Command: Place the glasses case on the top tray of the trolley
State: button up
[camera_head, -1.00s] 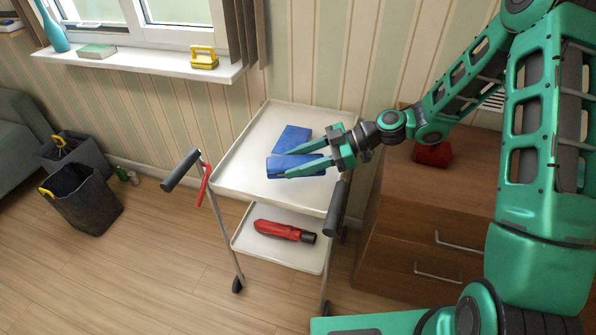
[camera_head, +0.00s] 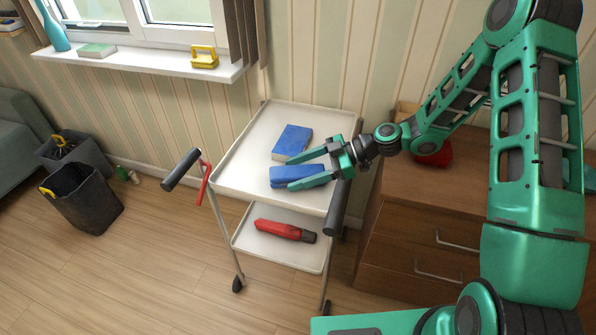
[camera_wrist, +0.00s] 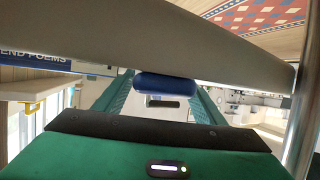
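The blue glasses case (camera_head: 299,174) rests on the white top tray (camera_head: 240,172) of the trolley, near its right side. My gripper (camera_head: 289,171) is open around the case, with one finger on each side and a gap at the far finger. The near finger covers part of the case. In the wrist view the case (camera_wrist: 165,84) sits between the two green fingers, against the pale tray (camera_wrist: 200,45).
A blue book (camera_head: 293,141) lies on the tray just behind the case. A red and black tool (camera_head: 284,230) lies on the lower tray. A wooden drawer cabinet (camera_head: 425,225) with a red object (camera_head: 436,154) stands at the right. The tray's left part is clear.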

jog(key=shift+r, duration=0.1)
jog(key=v, duration=1.2)
jog(key=shift+s, duration=0.1)
jog(key=s+d+r+m+h, duration=0.2)
jog(key=s+d+m+h, duration=0.35)
jog(key=d, duration=0.35)
jog(key=s+d+r+m+h, duration=0.2)
jog(key=s+d+m+h, duration=0.3)
jog(key=s+d+m, duration=0.3)
jog(key=s+d+r+m+h, duration=0.1)
jog(key=s+d+r+m, duration=0.2)
jog(key=s+d+m, duration=0.2)
jog(key=s+d+r+m+h, duration=0.1)
jog(key=s+d+r+m, duration=0.2)
jog(key=s, duration=0.8)
jog(key=d+m, duration=0.2)
jog(key=m, duration=0.1)
jog(key=shift+s+r+t+h, duration=0.2)
jog(key=shift+s+t+h, duration=0.1)
jog(key=shift+t+h, duration=0.1)
jog(key=shift+m, duration=0.25)
